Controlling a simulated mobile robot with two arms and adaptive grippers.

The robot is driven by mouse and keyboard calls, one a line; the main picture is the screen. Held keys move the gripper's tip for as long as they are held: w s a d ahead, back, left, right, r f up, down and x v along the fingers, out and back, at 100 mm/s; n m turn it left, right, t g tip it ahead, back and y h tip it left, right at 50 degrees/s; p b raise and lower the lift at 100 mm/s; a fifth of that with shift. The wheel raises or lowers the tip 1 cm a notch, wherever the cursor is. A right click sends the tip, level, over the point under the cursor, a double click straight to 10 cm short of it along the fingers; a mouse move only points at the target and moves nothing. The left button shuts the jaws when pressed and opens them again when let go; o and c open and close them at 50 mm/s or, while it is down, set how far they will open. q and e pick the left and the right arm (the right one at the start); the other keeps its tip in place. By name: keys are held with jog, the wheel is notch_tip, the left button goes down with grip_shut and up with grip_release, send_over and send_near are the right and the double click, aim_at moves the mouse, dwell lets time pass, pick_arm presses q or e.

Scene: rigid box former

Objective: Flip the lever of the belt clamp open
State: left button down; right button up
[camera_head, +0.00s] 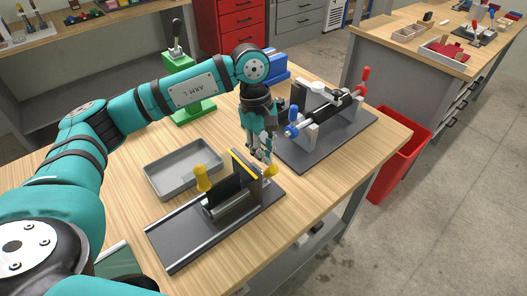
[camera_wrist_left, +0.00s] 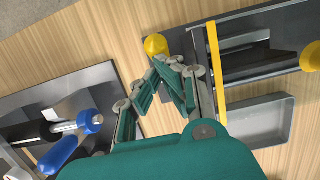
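The front fixture has a dark base with rails (camera_head: 170,238), an upright dark plate with a yellow edge strip (camera_head: 245,166) and an upright yellow handle (camera_head: 203,178). A yellow knob (camera_head: 271,170) is at its right end; it also shows in the left wrist view (camera_wrist_left: 156,45). I cannot tell for sure which part is the belt clamp lever. My left gripper (camera_head: 263,154) points down beside the yellow knob, with its fingertips (camera_wrist_left: 170,67) close to it. The fingertips look near each other, but whether they touch or hold anything is unclear. My right gripper is out of view.
A second fixture (camera_head: 325,105) with a roller and blue and red handles stands close behind and right of my gripper. A grey tray (camera_head: 183,168) lies left of the front fixture. A green lever press (camera_head: 188,108) and a blue box (camera_head: 274,66) stand behind. A red bin (camera_head: 400,160) is beyond the table edge.

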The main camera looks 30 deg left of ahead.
pick_arm(q)
jog(key=shift+s+d, duration=0.1)
jog(key=shift+d, duration=0.2)
notch_tip(320, 180, up, 10)
jog(key=d+p, duration=0.2)
jog(key=p, duration=0.2)
jog(key=shift+s+f+p, duration=0.2)
jog(key=shift+s+p, duration=0.2)
jog(key=shift+s, duration=0.05)
jog(key=shift+f, duration=0.1)
